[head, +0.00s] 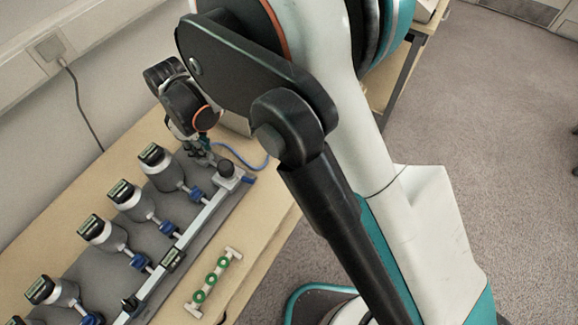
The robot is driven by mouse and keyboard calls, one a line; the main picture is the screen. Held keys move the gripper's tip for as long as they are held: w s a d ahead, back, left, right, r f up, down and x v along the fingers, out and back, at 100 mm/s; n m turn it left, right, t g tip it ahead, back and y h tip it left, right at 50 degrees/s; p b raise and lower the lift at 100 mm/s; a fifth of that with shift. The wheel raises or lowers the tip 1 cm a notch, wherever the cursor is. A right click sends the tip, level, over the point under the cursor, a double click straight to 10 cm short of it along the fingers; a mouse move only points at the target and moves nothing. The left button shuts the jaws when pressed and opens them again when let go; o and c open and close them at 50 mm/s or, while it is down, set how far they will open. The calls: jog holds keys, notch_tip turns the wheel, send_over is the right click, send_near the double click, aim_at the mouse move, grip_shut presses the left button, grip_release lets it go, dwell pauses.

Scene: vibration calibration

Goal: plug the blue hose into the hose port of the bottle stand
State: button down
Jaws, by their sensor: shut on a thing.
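The bottle stand (93,268) is a long grey board on the table, with several grey bottles lying tilted in a row and blue fittings along a pale rail. The blue hose (256,166) runs from the gripper in a loop to the right and back toward the rail's end. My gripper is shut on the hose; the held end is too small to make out. I cannot tell the hose port or whether the hose touches it.
A white bracket with green rings (211,282) lies on the wooden table (262,218) near its right edge. A wall socket (50,47) with a dark cable is at the back left. Carpeted floor is open to the right.

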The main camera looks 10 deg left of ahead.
jog(key=shift+f, duration=0.1)
dwell(0.3)
jog(key=m, duration=0.4)
jog(key=shift+m, duration=0.3)
jog(key=shift+m+b, duration=0.35)
jog(key=shift+m, duration=1.45)
jog(key=m, duration=0.4)
